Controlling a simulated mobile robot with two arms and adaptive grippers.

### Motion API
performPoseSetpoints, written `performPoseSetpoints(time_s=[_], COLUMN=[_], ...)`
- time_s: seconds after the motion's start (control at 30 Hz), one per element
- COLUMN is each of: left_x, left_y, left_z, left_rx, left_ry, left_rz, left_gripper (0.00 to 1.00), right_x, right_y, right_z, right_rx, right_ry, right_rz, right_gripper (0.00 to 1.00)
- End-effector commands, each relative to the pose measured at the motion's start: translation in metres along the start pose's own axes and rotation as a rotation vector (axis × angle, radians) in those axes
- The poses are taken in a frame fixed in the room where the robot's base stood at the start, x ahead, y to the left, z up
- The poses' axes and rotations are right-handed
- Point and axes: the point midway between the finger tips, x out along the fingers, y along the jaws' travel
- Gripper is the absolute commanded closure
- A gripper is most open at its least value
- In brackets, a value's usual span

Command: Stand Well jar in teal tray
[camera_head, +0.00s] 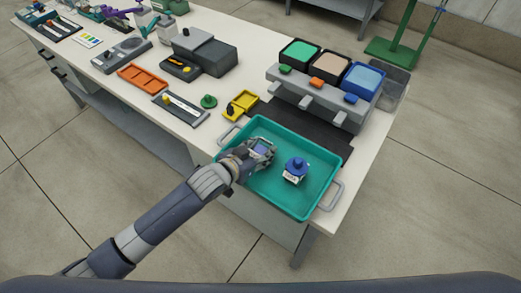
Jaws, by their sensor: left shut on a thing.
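The teal tray (301,205) lies on the bench's near right end. A small jar with a blue lid and a white label (294,171) stands upright inside it. The label is too small to read, so I cannot tell if this is the Well jar. My left gripper (265,149) is over the tray's left part, to the left of this jar and apart from it. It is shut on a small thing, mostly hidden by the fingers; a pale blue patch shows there. I cannot tell how high it is above the tray floor. My right gripper is out of view.
A grey rack (318,104) with green, tan and blue bins stands behind the tray. A yellow holder (240,105), a green knob piece (209,101) and an orange tray (142,78) lie to the left.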

Motion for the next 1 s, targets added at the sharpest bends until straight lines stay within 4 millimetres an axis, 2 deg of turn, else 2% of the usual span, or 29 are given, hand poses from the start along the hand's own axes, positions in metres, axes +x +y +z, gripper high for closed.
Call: performPoseSetpoints(time_s=[0.3,0.33,0.4,0.43,0.83,1.0], left_x=[0.002,0.002,0.001,0.001,-0.001,-0.019], left_y=[0.000,0.000,0.000,0.000,0.000,0.000], left_z=[0.003,0.003,0.003,0.003,-0.002,0.000], left_rx=[-0.001,-0.001,-0.001,-0.001,0.000,-0.001], left_ry=[0.000,0.000,0.000,0.000,0.001,-0.001], left_rz=[0.001,0.000,0.000,0.000,0.000,0.000], left_gripper=[0.85,0.57,0.41,0.39,0.39,0.39], right_x=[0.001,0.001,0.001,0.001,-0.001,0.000], right_y=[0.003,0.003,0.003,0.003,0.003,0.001], right_z=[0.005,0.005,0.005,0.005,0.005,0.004], right_rx=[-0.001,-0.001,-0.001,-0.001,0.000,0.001], right_ry=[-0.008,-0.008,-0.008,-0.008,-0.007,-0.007], right_rz=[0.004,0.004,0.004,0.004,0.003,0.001], right_gripper=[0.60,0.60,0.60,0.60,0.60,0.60])
